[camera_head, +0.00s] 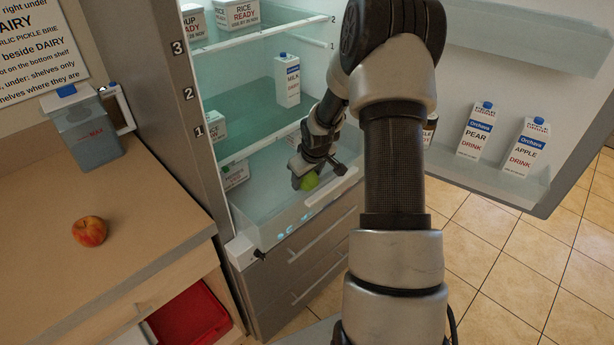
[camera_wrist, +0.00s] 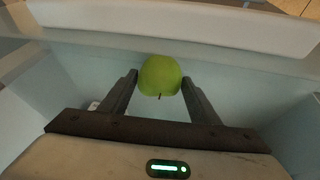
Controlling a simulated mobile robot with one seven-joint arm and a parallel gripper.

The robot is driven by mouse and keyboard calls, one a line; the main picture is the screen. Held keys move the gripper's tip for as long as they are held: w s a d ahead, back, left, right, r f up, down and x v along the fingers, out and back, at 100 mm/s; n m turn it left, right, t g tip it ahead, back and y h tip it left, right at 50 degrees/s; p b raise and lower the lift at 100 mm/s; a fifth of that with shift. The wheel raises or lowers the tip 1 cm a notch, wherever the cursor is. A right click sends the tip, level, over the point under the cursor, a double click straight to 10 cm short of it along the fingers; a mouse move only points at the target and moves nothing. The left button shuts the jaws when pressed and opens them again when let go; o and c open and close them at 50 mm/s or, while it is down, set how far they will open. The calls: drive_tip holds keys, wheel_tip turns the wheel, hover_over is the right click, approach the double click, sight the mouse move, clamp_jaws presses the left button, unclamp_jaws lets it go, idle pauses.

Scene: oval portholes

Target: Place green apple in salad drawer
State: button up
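The green apple (camera_head: 310,182) is at my gripper's fingertips, inside the open fridge and over the clear salad drawer (camera_head: 290,222) at the bottom. In the wrist view the green apple (camera_wrist: 160,76) sits between the two fingertips of my gripper (camera_wrist: 160,78), with a finger close against each side. My gripper appears shut on it. The pale drawer walls surround the apple in this view, and I cannot tell how far it is above the drawer floor. My arm hides part of the drawer's right side in the head view.
A milk carton (camera_head: 287,80) stands on a shelf. A red apple (camera_head: 90,231) and a jug (camera_head: 83,128) are on the counter (camera_head: 60,280) at left.

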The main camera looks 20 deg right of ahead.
drive_tip(key=shift+o, duration=0.9)
drive_tip(key=shift+r, duration=0.1)
drive_tip(key=shift+r+p, duration=0.25)
drive_tip(key=shift+p, duration=0.05)
drive_tip(key=p+v, duration=0.1)
drive_tip(key=v, duration=1)
drive_tip(key=shift+s+r+p, duration=0.2)
drive_tip(key=shift+r+p, duration=0.1)
